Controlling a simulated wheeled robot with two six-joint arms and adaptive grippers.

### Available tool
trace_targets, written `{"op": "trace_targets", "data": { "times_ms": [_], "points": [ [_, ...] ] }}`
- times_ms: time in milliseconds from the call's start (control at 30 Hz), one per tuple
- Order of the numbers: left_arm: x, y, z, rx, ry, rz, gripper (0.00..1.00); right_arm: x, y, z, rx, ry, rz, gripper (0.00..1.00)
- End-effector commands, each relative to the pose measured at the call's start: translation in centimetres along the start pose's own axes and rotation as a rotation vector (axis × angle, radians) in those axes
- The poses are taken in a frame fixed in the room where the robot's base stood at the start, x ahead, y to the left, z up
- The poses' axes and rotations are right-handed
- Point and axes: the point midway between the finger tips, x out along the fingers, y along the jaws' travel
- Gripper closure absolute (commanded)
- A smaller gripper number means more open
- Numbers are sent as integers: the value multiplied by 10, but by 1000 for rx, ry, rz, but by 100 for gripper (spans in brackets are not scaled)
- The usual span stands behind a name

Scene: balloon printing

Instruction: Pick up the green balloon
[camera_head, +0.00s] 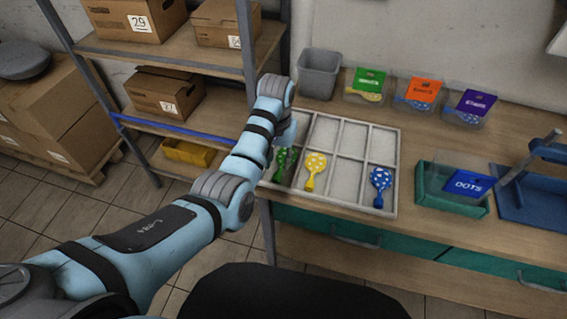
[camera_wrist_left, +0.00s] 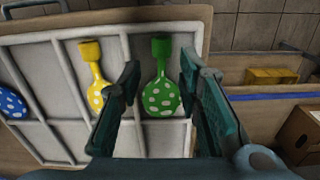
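The green balloon (camera_wrist_left: 161,92) with white dots lies in an end compartment of the white divided tray (camera_wrist_left: 60,148). In the left wrist view it sits between the two fingers of my left gripper (camera_wrist_left: 158,82), which is open and not touching it as far as I can tell. In the head view the green balloon (camera_head: 281,167) is partly hidden by my left arm and gripper (camera_head: 285,140). A yellow dotted balloon (camera_head: 315,170) lies in the neighbouring compartment, and a blue dotted balloon (camera_head: 381,184) lies at the tray's right end. My right gripper is not in view.
Clear bins with green (camera_head: 369,82), orange (camera_head: 424,92) and purple (camera_head: 475,104) cards stand behind the tray. A grey bin (camera_head: 319,73) is at the back. A green box with a DOTS card (camera_head: 468,184) and a blue stand (camera_head: 530,200) are right. A shelf post (camera_head: 246,40) stands close to my left arm.

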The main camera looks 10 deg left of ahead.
Motion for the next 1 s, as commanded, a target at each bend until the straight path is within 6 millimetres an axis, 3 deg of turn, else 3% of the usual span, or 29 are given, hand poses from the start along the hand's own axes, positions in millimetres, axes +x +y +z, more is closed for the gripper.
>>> {"op": "trace_targets", "data": {
  "times_ms": [400,600,733,1000],
  "points": [
    [65,-2,-4,0,0,1,68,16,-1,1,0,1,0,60],
    [64,-2,-4,0,3,1,68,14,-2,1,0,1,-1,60],
    [64,-2,-4,0,2,1,89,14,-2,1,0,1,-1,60],
    [64,-2,-4,0,2,1,89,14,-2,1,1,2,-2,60]
  ]
}}
